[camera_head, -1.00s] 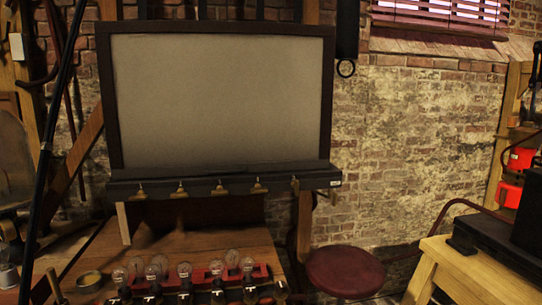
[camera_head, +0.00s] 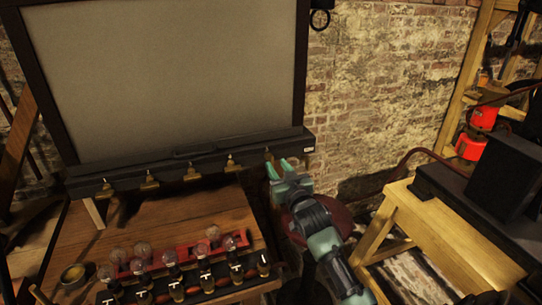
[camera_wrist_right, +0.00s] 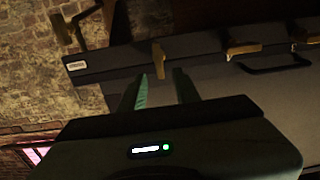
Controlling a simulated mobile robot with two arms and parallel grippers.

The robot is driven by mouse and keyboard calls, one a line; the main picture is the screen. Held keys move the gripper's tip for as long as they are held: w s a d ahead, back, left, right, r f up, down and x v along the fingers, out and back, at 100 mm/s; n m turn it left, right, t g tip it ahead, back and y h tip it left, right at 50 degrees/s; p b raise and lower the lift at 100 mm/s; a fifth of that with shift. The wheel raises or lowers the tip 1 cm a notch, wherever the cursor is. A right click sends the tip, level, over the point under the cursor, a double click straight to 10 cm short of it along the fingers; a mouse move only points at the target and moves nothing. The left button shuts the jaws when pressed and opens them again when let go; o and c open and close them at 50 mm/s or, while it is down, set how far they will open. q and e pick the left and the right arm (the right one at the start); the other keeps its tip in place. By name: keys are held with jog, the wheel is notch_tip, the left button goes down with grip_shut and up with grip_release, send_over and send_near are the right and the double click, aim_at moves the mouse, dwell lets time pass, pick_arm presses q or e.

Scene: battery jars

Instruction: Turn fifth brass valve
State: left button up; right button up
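A row of brass valves runs along the dark ledge (camera_head: 210,155) under the grey board. The fifth brass valve (camera_head: 268,155) is the rightmost, near the white label at the ledge's end. My right gripper (camera_head: 278,167) is open and empty, its fingertips just below and beside this valve. In the right wrist view the fifth valve (camera_wrist_right: 158,60) shows just beyond the two open fingers (camera_wrist_right: 160,80), roughly in line with the gap between them. I cannot tell whether they touch it. The other valves (camera_head: 192,173) are to the left. My left gripper is not in view.
Below the ledge, a wooden table (camera_head: 190,217) holds bulbs (camera_head: 141,249), a red rack (camera_head: 183,255) and several jars. A round red stool (camera_head: 335,218) stands behind my right arm. A wooden bench (camera_head: 450,235) with a black case is at the right.

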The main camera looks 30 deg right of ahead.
aim_at(273, 160)
jog(key=x, duration=0.4)
jog(key=shift+f+p, duration=0.1)
jog(key=shift+p, duration=0.25)
grip_shut()
